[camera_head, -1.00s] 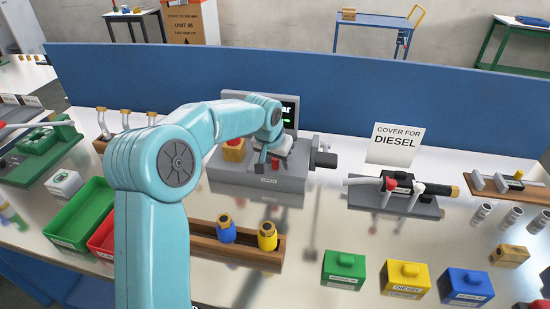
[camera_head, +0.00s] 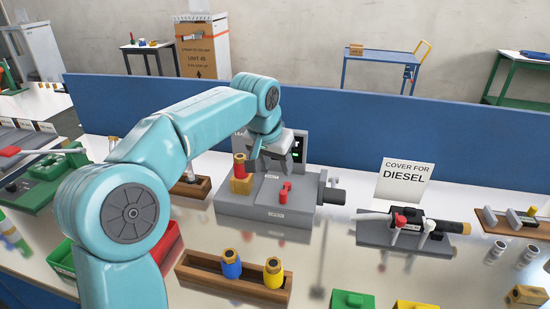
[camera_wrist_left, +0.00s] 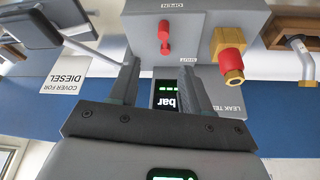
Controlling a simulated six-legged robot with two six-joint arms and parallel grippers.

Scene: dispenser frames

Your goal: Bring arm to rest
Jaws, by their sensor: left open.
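My left arm (camera_head: 215,115) reaches in from the left over the bench. Its gripper (camera_head: 275,165) is open and empty, above the back part of a grey leak tester (camera_head: 235,207). In the left wrist view the two dark fingers (camera_wrist_left: 157,80) stand apart with the tester's lit display (camera_wrist_left: 168,95) seen between them. A red handle (camera_head: 285,192) on the tester stands clear of the fingers; it also shows in the left wrist view (camera_wrist_left: 164,38). A red and brass fitting (camera_head: 240,168) stands upright on the tester, left of the gripper.
A wooden rack (camera_head: 205,277) with a blue (camera_head: 231,264) and a yellow (camera_head: 273,272) piece lies in front. A sign reading COVER FOR DIESEL (camera_head: 404,180) stands right, behind a grey fixture (camera_head: 375,235). A blue partition (camera_head: 350,130) closes the back.

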